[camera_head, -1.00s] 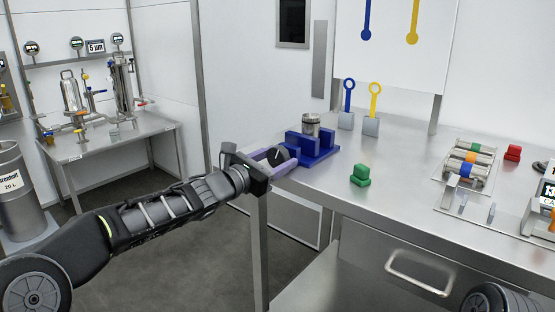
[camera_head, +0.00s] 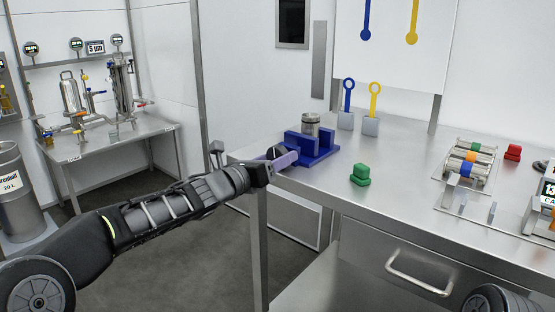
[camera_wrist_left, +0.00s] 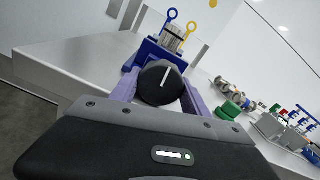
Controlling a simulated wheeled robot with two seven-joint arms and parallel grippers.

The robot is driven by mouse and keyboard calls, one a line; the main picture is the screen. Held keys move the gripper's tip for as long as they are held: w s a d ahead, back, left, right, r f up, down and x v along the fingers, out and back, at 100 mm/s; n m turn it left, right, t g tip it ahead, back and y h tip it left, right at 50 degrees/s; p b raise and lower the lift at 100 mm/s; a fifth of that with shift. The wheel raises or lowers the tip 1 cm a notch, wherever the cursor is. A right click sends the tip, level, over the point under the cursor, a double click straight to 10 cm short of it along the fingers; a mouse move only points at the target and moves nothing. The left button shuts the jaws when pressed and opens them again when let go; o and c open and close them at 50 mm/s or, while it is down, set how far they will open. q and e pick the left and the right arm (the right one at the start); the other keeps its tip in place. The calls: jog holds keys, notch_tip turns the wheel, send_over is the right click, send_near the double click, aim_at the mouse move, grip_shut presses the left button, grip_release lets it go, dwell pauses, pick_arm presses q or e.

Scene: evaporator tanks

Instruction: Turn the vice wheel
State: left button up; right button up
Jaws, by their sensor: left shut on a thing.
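The blue vice (camera_head: 318,152) stands at the left end of the steel table, with a metal cylinder (camera_head: 310,125) between its jaws. Its black wheel (camera_wrist_left: 161,82), with a white line on its face, shows in the left wrist view. My left gripper (camera_head: 283,159) reaches the wheel from the left. Its purple fingers (camera_wrist_left: 120,90) lie on both sides of the wheel and are shut on it. The white line is slightly tilted from upright in the wrist picture. In the head view the gripper partly hides the wheel. My right gripper is not in view.
A green block (camera_head: 360,175) lies on the table right of the vice. Blue (camera_head: 347,105) and yellow (camera_head: 374,103) ring-topped tools stand in blocks behind. A metal roller fixture (camera_head: 466,168) and a red block (camera_head: 512,152) are farther right. The table's left edge is beneath my gripper.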

pick_arm(q)
jog(key=o, duration=1.4)
jog(key=v, duration=0.8)
jog(key=shift+b, duration=0.3)
